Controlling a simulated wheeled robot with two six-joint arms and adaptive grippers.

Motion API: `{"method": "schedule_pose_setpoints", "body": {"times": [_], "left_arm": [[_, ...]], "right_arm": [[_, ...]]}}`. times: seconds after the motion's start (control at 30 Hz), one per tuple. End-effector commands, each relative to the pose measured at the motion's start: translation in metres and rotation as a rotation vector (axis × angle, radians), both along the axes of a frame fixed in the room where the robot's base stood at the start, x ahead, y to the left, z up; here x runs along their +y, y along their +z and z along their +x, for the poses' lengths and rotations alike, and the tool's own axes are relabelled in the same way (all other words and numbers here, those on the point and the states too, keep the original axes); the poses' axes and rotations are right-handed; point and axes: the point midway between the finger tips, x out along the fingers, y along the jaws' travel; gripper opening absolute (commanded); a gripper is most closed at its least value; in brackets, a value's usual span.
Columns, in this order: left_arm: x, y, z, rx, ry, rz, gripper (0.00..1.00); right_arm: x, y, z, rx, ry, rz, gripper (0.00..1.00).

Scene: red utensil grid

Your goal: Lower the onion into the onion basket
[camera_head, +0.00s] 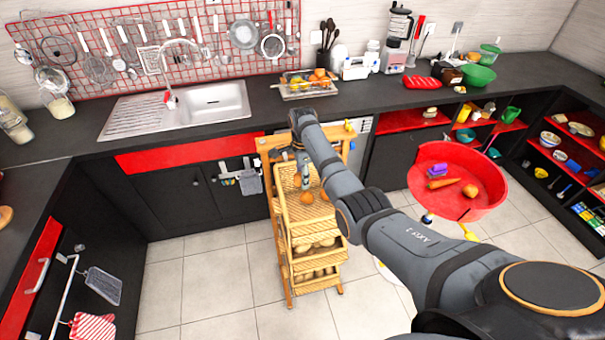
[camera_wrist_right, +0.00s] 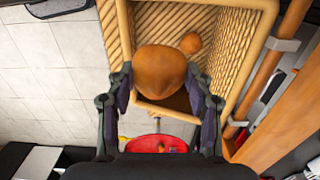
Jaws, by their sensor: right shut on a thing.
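The onion (camera_wrist_right: 160,70) is brown and round, held between the two fingers of my right gripper (camera_wrist_right: 160,84) in the wrist view. In the head view, my right gripper (camera_head: 304,172) points down over the top wicker basket (camera_head: 287,212) of a wooden rack. Another onion (camera_wrist_right: 190,43) lies inside that basket. The wrist view shows the held onion over the basket's opening, near one rim (camera_wrist_right: 168,114); its exact height above the basket floor is unclear. My left gripper is not in view.
Lower baskets (camera_head: 318,243) of the rack hold several roundish items. A red round tub (camera_head: 440,205) with a carrot, a purple item and a round vegetable is on the right. The counter (camera_head: 225,115) with a sink is behind. Tiled floor (camera_head: 195,280) is clear on the left.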

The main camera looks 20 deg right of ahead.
Motion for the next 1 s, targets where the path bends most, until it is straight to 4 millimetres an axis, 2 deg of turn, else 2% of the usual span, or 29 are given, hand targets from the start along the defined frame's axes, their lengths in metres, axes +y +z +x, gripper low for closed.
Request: {"method": "schedule_pose_setpoints", "body": {"times": [1.0], "left_arm": [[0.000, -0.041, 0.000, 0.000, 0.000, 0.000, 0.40]], "right_arm": [[0.000, -0.062, 0.000, 0.000, 0.000, 0.000, 0.18]]}}
